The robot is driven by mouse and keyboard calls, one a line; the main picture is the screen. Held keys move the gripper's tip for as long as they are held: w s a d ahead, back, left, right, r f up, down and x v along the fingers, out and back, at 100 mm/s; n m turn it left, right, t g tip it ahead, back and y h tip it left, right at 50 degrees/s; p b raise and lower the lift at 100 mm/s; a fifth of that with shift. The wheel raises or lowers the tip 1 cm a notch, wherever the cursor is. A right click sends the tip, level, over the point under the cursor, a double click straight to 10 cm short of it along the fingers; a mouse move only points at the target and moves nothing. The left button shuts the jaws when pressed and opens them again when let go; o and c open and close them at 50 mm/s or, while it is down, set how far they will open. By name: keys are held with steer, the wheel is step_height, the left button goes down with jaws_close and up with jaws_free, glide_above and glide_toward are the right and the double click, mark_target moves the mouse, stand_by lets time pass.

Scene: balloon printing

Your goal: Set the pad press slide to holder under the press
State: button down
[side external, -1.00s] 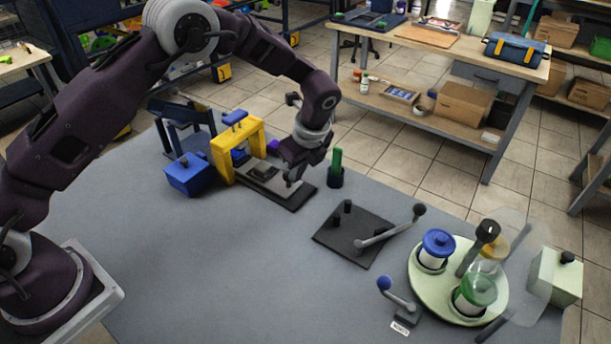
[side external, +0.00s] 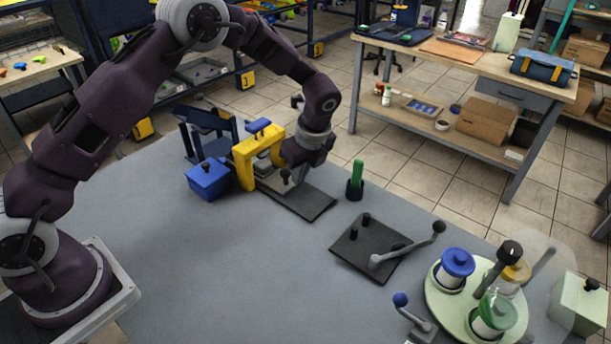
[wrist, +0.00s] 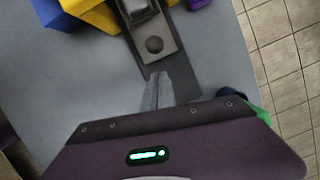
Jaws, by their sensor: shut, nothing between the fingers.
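The pad press is a yellow arch (side external: 246,168) with a blue top handle (side external: 257,126). It also shows in the wrist view (wrist: 98,16). A dark rail (side external: 312,204) runs out of the arch to the right. The grey slide (wrist: 163,45) sits on the rail, with a black knob (wrist: 154,45) near its end and a dark holder block (wrist: 139,9) farther along, at the arch. My gripper (wrist: 157,92) is shut and empty, just beyond the slide's knob end. Contact is unclear. My gripper partly hides the slide in the side view (side external: 290,182).
A blue box (side external: 209,179) stands left of the press. A green stick in a black cup (side external: 355,182) stands right of the rail. A black plate with pegs and a lever (side external: 372,249) and a turntable with lidded jars (side external: 440,306) lie farther right. The front-left table is clear.

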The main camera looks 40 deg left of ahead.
steer(key=d+v, duration=0.1)
steer(key=v, duration=0.9)
steer(key=shift+s+r, duration=0.15)
steer(key=shift+r, duration=0.05)
